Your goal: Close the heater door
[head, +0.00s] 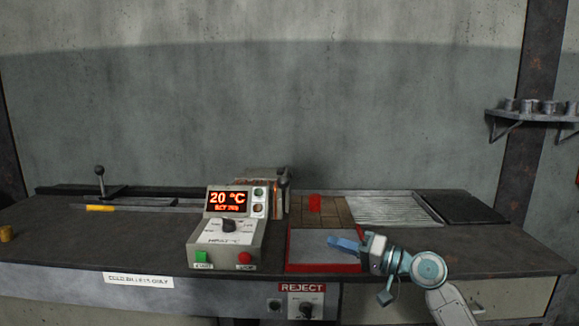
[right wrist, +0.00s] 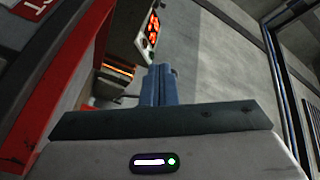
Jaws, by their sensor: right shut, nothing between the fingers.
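The heater (head: 262,180) is a small box behind the control box, largely hidden by it, with an orange glow at its right side. In the right wrist view an orange glowing slot of the heater (right wrist: 116,72) shows left of my fingers. I cannot clearly make out the heater door or how far it stands open. My right gripper (head: 342,243) has its blue fingers shut and empty, above the red-rimmed reject tray, pointing left, apart from the heater. Its fingers also show in the right wrist view (right wrist: 158,86). My left gripper is not in view.
The control box (head: 228,235) reads 20 °C and stands left of the reject tray (head: 322,268). A ribbed metal plate (head: 392,209) is at the back right. A black-knobbed lever (head: 100,172) stands at left.

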